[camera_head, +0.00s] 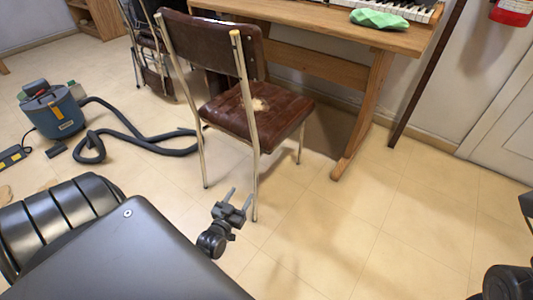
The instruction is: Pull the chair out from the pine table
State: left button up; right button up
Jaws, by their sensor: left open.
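A chair (262,111) with a worn brown padded seat, brown backrest and pale metal legs stands at the pine table (320,37). Its back faces me and its seat reaches partly toward the space under the tabletop. My left gripper (238,200) is open and empty, low in front of the chair, close to its near right leg in the picture. I cannot tell whether it touches that leg. My right gripper is not in view; only dark parts show at the right edge.
A blue vacuum cleaner (54,112) with a dark hose (130,136) lies left of the chair, the hose reaching near its legs. A keyboard (408,8) and green cloth (378,19) are on the table. A dark post (428,75) leans at right. Floor at lower right is clear.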

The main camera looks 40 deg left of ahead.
pick_arm(q)
jog(key=p+v, duration=0.2)
jog(key=v, duration=0.6)
dwell(0.5)
